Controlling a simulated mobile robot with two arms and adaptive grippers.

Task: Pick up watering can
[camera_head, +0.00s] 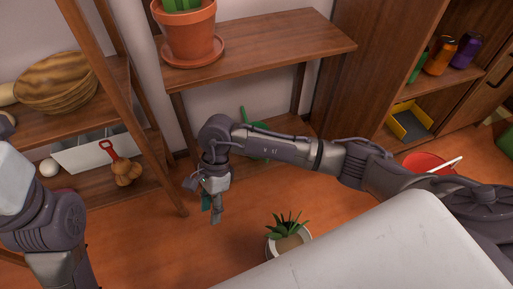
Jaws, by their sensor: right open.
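A green object that looks like the watering can (259,155) is at the lower shelf of the small wooden table, mostly hidden behind my right arm. My right gripper (211,208) points down in front of the table, left of the green object and nearer to me. It is open and appears empty. My left arm comes in at the left edge, and its gripper is not visible.
The wooden table (300,36) carries a potted plant (188,32) on a saucer. A wooden shelf with bowls (55,82) and a white box (90,153) stands at left. Open floor lies below my right gripper.

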